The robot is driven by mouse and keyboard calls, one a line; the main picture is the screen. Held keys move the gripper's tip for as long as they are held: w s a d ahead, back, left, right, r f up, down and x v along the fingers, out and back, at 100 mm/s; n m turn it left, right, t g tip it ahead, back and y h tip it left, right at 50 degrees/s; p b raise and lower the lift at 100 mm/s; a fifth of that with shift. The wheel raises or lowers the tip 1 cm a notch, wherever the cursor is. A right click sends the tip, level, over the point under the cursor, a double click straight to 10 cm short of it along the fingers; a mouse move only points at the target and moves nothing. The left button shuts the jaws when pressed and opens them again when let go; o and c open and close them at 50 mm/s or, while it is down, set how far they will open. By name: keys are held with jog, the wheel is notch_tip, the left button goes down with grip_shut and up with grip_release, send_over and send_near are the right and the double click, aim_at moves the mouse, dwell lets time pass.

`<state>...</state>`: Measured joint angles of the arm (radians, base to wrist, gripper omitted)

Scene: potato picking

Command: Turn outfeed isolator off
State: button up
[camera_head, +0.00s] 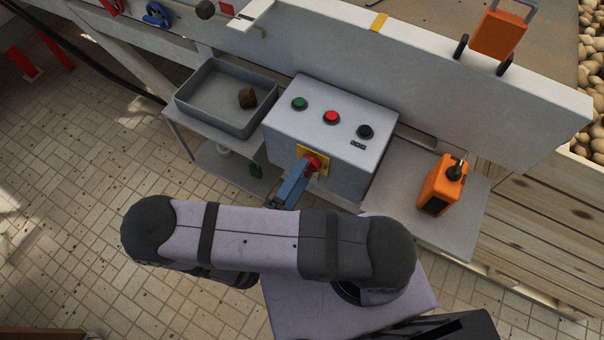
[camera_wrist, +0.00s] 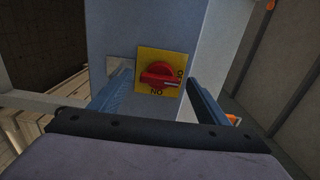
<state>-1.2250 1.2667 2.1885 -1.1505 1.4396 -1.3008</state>
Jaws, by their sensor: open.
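The outfeed isolator is a red rotary knob (camera_head: 313,162) on a yellow plate (camera_head: 322,153), on the front face of a grey control box (camera_head: 345,112). In the wrist view the red knob (camera_wrist: 158,75) sits on the plate with ON lettered below it and a partly seen OFF at its right. The knob's bar lies roughly across the picture; I cannot tell which label it points to. My gripper (camera_wrist: 158,70) is open, with one blue finger either side of the knob. In the head view my gripper (camera_head: 304,169) is close in front of the knob; contact is unclear.
The box top bears green (camera_head: 299,104), red (camera_head: 332,117) and black (camera_head: 365,132) buttons. A grey tray (camera_head: 207,98) with a brown lump (camera_head: 247,97) stands left. An orange device (camera_head: 441,186) stands on the shelf at right. A grey wall (camera_head: 420,70) runs behind.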

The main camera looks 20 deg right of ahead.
jog(key=shift+b+v, duration=1)
jog(key=shift+v, duration=1.9)
jog(key=shift+d+r, duration=0.1)
jog(key=s+d+r+m+g+y+p, duration=0.2)
jog(key=s+d+r+m+g+p, duration=0.15)
jog(key=m+g, duration=0.65)
jog(key=s+d+r+m+g+y+p, duration=0.2)
jog(key=d+r+m+g, duration=0.3)
jog(key=m, duration=1)
jog(key=w+r+m+t+y+p, duration=0.1)
jog(key=w+r+m+y+p, duration=0.2)
jog(key=m, duration=0.7)
jog(key=w+r+m+t+y+p, duration=0.1)
jog(key=w+r+m+y+p, duration=0.15)
jog(key=r+m+y, duration=0.55)
notch_tip(320, 180, down, 8)
jog(key=m+h+b, duration=0.2)
jog(key=b, duration=0.4)
jog(key=shift+w+a+f, duration=0.15)
jog(key=shift+w+a, duration=0.05)
